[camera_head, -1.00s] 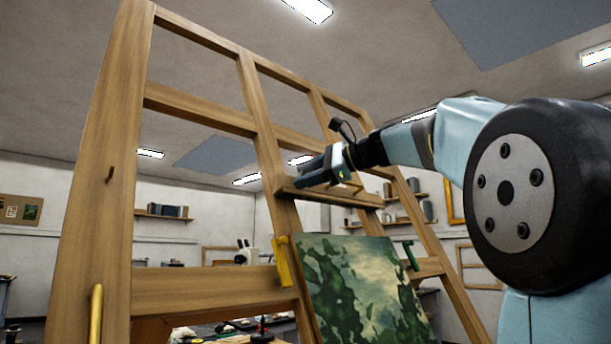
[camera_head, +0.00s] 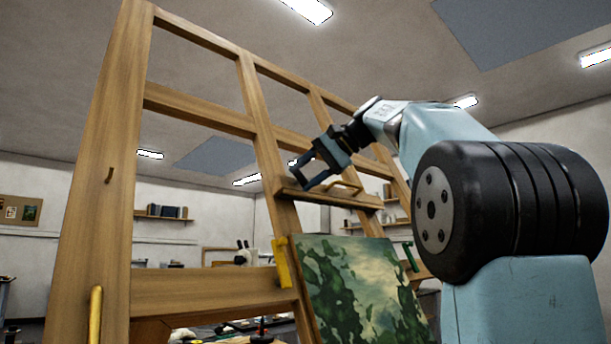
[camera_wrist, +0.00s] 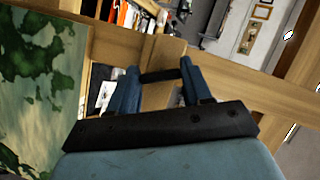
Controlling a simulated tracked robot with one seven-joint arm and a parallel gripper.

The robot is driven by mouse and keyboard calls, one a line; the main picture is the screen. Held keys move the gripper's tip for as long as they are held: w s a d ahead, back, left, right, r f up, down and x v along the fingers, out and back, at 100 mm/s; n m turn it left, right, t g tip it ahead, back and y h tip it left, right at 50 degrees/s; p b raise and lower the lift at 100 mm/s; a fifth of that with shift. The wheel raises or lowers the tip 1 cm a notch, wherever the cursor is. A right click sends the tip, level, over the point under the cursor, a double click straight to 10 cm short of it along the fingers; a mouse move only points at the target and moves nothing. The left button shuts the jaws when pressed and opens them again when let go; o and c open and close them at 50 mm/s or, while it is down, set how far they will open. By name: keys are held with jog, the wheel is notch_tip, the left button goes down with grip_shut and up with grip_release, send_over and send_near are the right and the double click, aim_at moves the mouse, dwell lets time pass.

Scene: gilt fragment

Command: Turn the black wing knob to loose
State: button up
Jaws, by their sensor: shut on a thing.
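My gripper (camera_head: 306,176) is at the left end of the wooden ledge (camera_head: 335,199), which crosses the easel above the painting. In the wrist view my gripper (camera_wrist: 160,72) has its two blue fingers on either side of a black bar-shaped piece, the black wing knob (camera_wrist: 160,76), and is shut on it. The knob sits in front of the wooden post. Its base is hidden, and in the head view I cannot make the knob out between the fingers.
A green painting (camera_head: 350,290) stands below the ledge, with a yellow clip (camera_head: 282,262) at its left and a green one (camera_head: 411,256) at its right.

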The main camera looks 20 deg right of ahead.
jog(key=n+h, duration=0.1)
jog(key=n, duration=0.1)
jog(key=n+h, duration=0.1)
jog(key=n, duration=0.2)
jog(key=shift+a+r+g, duration=0.1)
jog(key=shift+a+g, duration=0.1)
jog(key=shift+g, duration=0.1)
jog(key=n+h, duration=0.3)
jog(key=n, duration=0.2)
jog(key=shift+s+t, duration=0.1)
jog(key=shift+t, duration=0.3)
jog(key=o, duration=1.1)
jog(key=shift+c, duration=0.2)
jog(key=v, duration=1.1)
jog(key=shift+s+r, duration=0.25)
jog(key=shift+r, duration=0.1)
